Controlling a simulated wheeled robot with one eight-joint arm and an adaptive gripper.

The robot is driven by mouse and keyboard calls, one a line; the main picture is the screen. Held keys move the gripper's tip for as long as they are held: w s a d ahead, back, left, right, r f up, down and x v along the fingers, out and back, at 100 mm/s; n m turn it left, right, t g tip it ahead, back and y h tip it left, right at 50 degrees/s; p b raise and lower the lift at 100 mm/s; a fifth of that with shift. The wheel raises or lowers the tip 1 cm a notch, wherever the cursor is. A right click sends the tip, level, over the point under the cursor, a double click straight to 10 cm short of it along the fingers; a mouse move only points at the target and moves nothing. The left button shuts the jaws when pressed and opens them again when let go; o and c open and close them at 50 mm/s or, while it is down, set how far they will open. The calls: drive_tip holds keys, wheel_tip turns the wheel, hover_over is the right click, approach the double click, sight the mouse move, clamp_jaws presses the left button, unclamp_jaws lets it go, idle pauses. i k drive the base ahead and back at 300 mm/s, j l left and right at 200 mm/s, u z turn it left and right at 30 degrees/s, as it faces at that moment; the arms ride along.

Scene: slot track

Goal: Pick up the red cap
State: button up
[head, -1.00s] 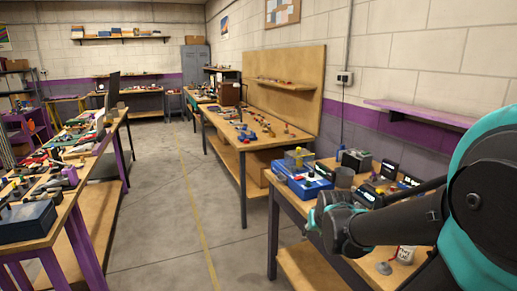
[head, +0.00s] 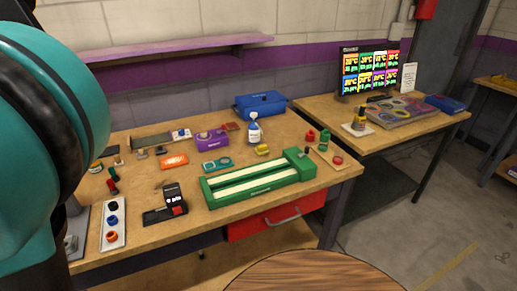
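Several small red items lie on the wooden bench (head: 250,222) in the head view, and I cannot tell for certain which is the red cap. A flat round red piece (head: 337,160) lies on a small wooden board at the bench's right end. A red jar-like piece (head: 310,137) stands just behind it, beside a small green bottle (head: 324,140). Another small red piece (head: 113,187) lies at the left of the bench. My gripper is out of view; only my teal and black arm shows at the left edge.
A green slotted track (head: 255,183) fills the bench's right middle. Behind it stand a spray bottle (head: 254,130) and a blue toolbox (head: 259,104). A round wooden top (head: 320,272) is at the front. Grey floor (head: 425,215) is clear at the right.

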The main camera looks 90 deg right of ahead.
sight(310, 136)
drive_tip(key=k+j+z, duration=0.15)
drive_tip(key=z, duration=0.35)
drive_tip(key=k+z, duration=0.45)
drive_tip(key=k+l+z, duration=0.1)
drive_tip(key=z, duration=0.4)
drive_tip(key=j+z, duration=0.15)
drive_tip(key=z, duration=0.3)
drive_tip(key=j+z, duration=0.15)
drive_tip(key=z, duration=0.25)
drive_tip(key=j+z, duration=0.15)
drive_tip(key=z, duration=0.3)
drive_tip(key=i+j+z, duration=0.15)
drive_tip(key=z, duration=0.3)
drive_tip(key=i+j+z, duration=0.1)
drive_tip(key=j+z, duration=0.2)
drive_tip(key=z, duration=0.2)
drive_tip(key=j+z, duration=0.3)
drive_tip(key=z, duration=0.15)
drive_tip(key=i+j, duration=0.05)
